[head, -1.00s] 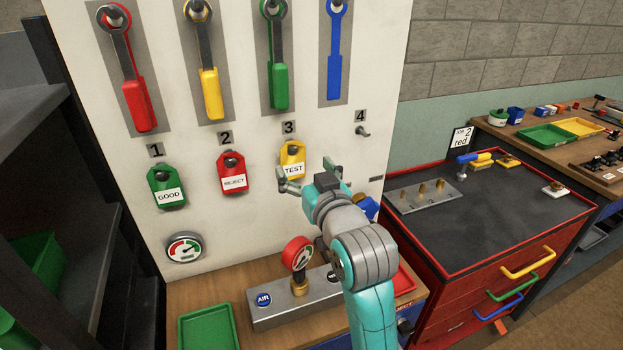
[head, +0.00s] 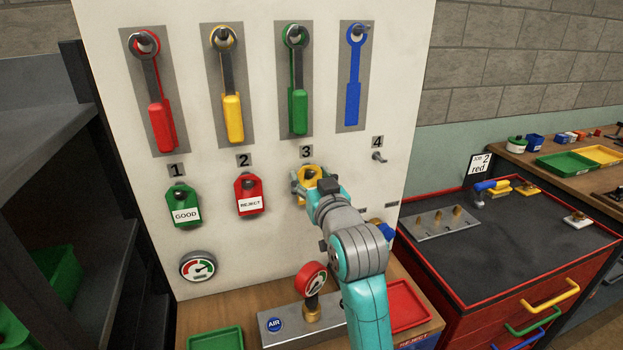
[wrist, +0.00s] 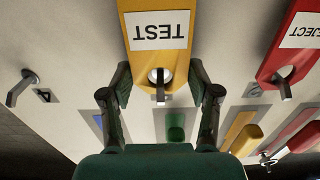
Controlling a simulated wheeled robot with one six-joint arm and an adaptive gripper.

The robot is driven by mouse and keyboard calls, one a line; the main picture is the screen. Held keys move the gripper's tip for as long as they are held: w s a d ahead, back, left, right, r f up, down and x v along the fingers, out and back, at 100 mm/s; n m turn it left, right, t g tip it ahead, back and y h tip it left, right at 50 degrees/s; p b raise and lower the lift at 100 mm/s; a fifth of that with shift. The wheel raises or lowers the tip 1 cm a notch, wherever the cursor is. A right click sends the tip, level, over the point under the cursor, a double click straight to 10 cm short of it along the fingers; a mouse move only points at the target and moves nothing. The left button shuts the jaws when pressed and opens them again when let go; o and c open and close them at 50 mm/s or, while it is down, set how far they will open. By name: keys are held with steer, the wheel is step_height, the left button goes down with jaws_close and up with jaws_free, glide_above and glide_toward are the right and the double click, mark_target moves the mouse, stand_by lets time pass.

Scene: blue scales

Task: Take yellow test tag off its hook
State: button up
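The yellow TEST tag (head: 309,172) hangs on hook 3 on the white board, largely covered by my gripper in the head view. In the wrist view the yellow tag (wrist: 160,52) appears upside down, its hole around the metal hook (wrist: 160,85). My gripper (wrist: 160,78) is open, with one dark finger on each side of the tag's hook end. Gaps show between the fingers and the tag, so it is not gripped. In the head view my gripper (head: 312,182) is in front of the tag, at its height.
The red REJECT tag (head: 249,195) hangs close to the left on hook 2, and the green GOOD tag (head: 184,206) on hook 1. Hook 4 (head: 379,156) is empty. Several coloured wrenches hang above. A gauge on a grey block (head: 288,322) stands below.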

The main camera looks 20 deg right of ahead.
steer(key=c, duration=0.4)
steer(key=shift+c, duration=0.2)
steer(key=shift+r, duration=0.65)
steer(key=shift+s, duration=0.2)
stand_by(0.6)
steer(key=s, duration=0.7)
steer(key=shift+s+r, duration=0.2)
steer(key=shift+s, duration=0.15)
stand_by(1.3)
